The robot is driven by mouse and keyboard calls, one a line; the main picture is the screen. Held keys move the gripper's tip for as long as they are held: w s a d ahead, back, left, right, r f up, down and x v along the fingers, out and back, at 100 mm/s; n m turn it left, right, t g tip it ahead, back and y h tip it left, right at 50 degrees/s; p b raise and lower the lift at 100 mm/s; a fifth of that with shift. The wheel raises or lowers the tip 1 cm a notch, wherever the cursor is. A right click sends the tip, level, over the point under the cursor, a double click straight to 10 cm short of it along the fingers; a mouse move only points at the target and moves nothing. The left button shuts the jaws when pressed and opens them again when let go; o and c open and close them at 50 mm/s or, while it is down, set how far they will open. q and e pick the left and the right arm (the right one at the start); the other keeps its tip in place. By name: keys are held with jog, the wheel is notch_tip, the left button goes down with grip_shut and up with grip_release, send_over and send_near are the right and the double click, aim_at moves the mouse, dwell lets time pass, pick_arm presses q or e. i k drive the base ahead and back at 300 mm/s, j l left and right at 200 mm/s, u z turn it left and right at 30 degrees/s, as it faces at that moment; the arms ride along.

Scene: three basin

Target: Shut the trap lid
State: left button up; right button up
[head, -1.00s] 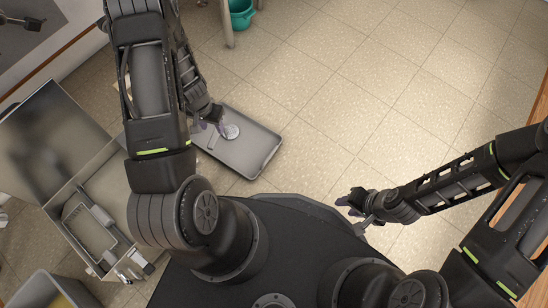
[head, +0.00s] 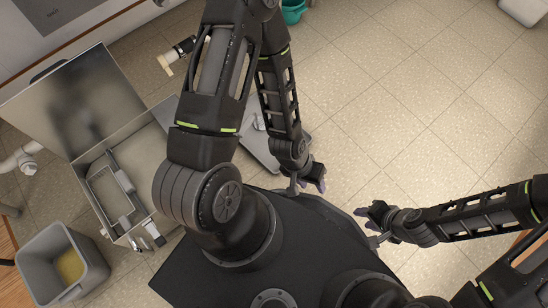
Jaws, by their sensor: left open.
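The trap (head: 142,158) is a metal box on the floor at the left. Its lid (head: 62,100) stands open, tilted back from the box's upper-left edge. A metal frame or basket (head: 100,190) sits inside the box, and small latch-like parts (head: 150,232) show at its front edge. My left gripper (head: 308,186) is open and empty near the front edge of my dark base, well to the right of the trap. My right gripper (head: 368,226) looks open and empty, further right. Neither touches the trap or lid.
A grey bin (head: 38,262) with yellowish contents stands below the trap. A grey tray (head: 258,150) lies on the floor, mostly hidden behind my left arm. Pipe fittings (head: 182,50) show above the trap. A green bucket (head: 293,10) is at the top.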

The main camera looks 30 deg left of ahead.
aim_at(74, 104)
jog(key=k+l, duration=0.35)
jog(key=u, duration=2.45)
